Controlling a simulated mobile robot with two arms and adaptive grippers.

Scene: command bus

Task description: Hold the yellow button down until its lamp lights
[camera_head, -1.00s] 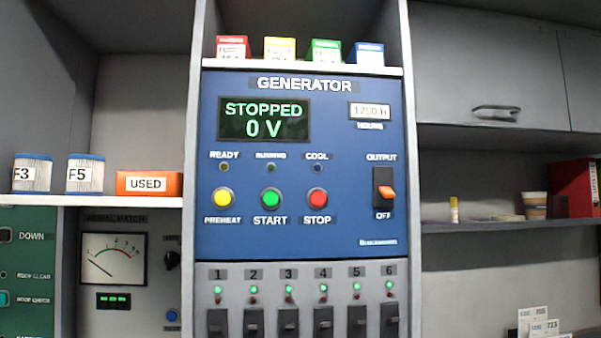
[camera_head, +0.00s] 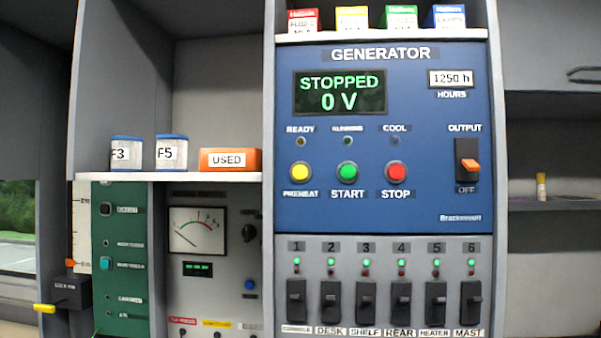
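The yellow button (camera_head: 300,172) is on the blue generator panel (camera_head: 440,215), labelled PREHEAT, left of the green START button (camera_head: 347,172) and the red STOP button (camera_head: 396,172). Above the yellow button is a small lamp (camera_head: 300,142) labelled READY; it looks dark and unlit. The display (camera_head: 340,92) reads STOPPED, 0 V. Neither of my grippers shows in the head view, and nothing touches the yellow button.
An orange OUTPUT switch (camera_head: 471,166) is at the panel's right, by the word OFF. Several breaker switches (camera_head: 331,300) sit below. Small coloured boxes (camera_head: 352,18) stand on top. A shelf at left holds two jars (camera_head: 171,153) and a USED box (camera_head: 230,160).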

